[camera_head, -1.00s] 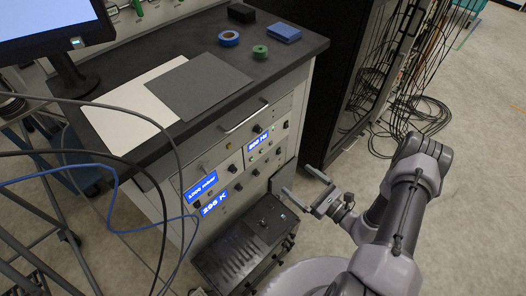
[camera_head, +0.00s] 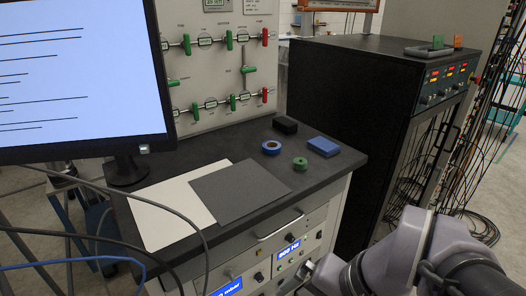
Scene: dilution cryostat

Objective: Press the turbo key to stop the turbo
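The cabinet's front panel (camera_head: 316,226) shows at the bottom centre, below the dark worktop. A small blue display (camera_head: 300,258), apparently reading in Hz, is on it, with small knobs and buttons around it. I cannot tell which of these is the turbo key; the area below the display is partly cut off by the frame and my arm. A second blue display (camera_head: 228,287), partly cut off, is lower left. My arm comes in from the lower right and reaches toward the panel. A small grey part at its end (camera_head: 306,269) is near the panel; its fingers cannot be made out.
The worktop (camera_head: 335,178) holds a white sheet, a grey sheet, blue and green tape rolls, a blue box and a black box. A monitor (camera_head: 75,80) and cables are at left. A valve panel (camera_head: 225,70) stands behind. A black rack (camera_head: 345,90) stands at right.

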